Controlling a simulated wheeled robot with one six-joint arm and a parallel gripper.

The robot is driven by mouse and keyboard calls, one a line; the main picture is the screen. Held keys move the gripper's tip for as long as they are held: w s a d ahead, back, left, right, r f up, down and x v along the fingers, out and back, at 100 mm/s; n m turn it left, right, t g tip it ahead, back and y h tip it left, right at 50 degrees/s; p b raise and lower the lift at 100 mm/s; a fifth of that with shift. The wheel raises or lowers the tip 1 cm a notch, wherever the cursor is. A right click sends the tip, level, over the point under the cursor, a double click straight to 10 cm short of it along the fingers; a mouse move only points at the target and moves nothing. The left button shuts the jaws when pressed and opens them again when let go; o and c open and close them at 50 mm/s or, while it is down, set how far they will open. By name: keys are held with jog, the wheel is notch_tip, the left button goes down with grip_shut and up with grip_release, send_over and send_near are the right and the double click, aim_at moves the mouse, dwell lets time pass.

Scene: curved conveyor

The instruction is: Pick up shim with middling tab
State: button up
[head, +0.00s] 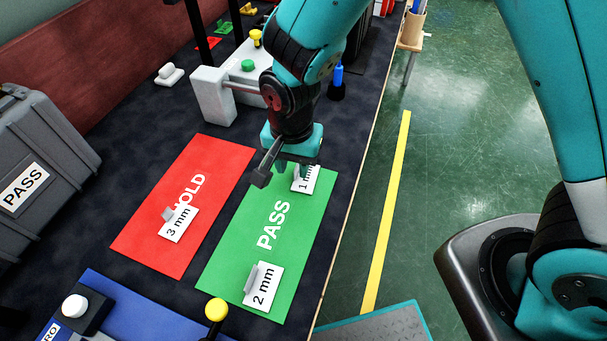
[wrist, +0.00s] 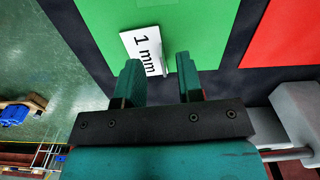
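Three white shims with upright tabs lie on the mats. The 1 mm shim (head: 307,183) is at the far end of the green PASS mat (head: 288,213), partly hidden by my gripper. The 2 mm shim (head: 262,286) is at the near end of that mat, with a grey tab on its left. The 3 mm shim (head: 179,224) lies on the red HOLD mat (head: 213,160). My gripper (head: 300,168) points down over the 1 mm shim. In the wrist view my gripper (wrist: 159,80) is open, with the 1 mm shim (wrist: 143,50) just beyond its fingertips and its thin tab between their lines.
A grey PASS case (head: 45,160) stands at the left. A light grey fixture (head: 213,95) stands behind the mats. A yellow-topped knob (head: 216,310) and a blue mat (head: 140,310) are at the near edge. The table's right edge runs close beside the green mat.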

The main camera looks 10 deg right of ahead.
aim_at(294, 173)
notch_tip(294, 173, down, 3)
jog(key=shift+w+f, duration=0.1)
jog(key=shift+f, duration=0.1)
jog(key=shift+c, duration=0.5)
grip_shut()
